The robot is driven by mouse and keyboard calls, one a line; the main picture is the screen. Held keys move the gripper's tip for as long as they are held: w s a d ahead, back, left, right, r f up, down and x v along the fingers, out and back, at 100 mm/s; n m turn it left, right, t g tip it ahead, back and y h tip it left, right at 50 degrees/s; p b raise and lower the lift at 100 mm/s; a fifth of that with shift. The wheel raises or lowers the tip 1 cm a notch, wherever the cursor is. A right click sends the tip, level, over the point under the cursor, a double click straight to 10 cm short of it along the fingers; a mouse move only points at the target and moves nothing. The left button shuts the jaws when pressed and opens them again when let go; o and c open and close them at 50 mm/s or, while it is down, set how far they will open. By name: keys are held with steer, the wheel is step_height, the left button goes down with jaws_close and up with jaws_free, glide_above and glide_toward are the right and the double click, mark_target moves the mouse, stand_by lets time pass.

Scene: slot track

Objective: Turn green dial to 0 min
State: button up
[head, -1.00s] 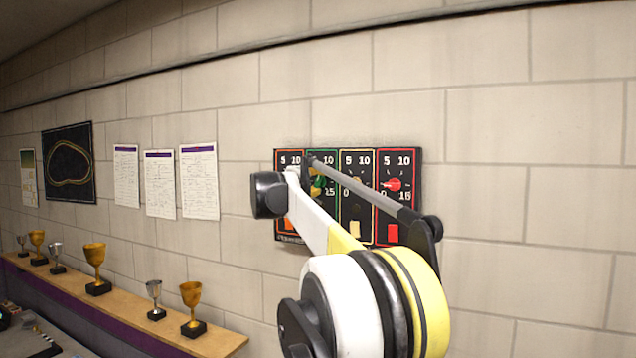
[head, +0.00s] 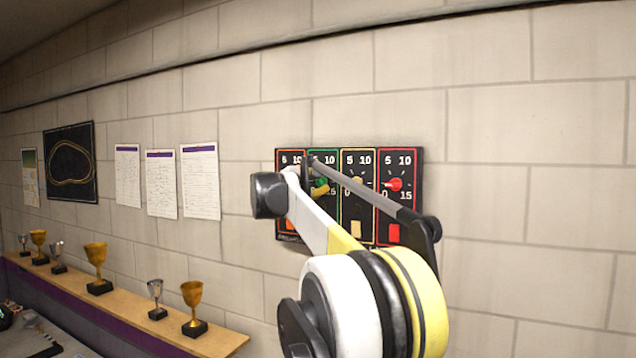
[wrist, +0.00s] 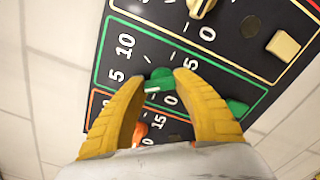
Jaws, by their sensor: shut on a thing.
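The green dial (wrist: 158,78) sits on a black panel, inside a green-outlined section marked 5, 10, 15 and 0. A pale mark shows on its left end in the wrist view. My gripper (wrist: 162,82) has its two yellow fingers on either side of the dial, shut on it. In the head view the green dial (head: 320,183) is partly hidden behind my arm and fingers, so its exact setting is hard to read there.
The red dial (head: 394,184) and its red switch (head: 393,233) are on the right of the panel. A green switch (wrist: 237,107) lies by my right finger, and an orange dial (wrist: 140,131) by the left. Trophies (head: 192,300) stand on a shelf at left.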

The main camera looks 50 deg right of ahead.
steer(key=n, duration=0.5)
steer(key=shift+n, duration=0.3)
steer(key=n, duration=0.5)
steer(key=shift+f+n, duration=0.1)
steer(key=shift+n, duration=0.2)
steer(key=o, duration=1.2)
steer(key=shift+d, duration=0.1)
steer(key=v, duration=1.2)
steer(key=shift+f, duration=0.1)
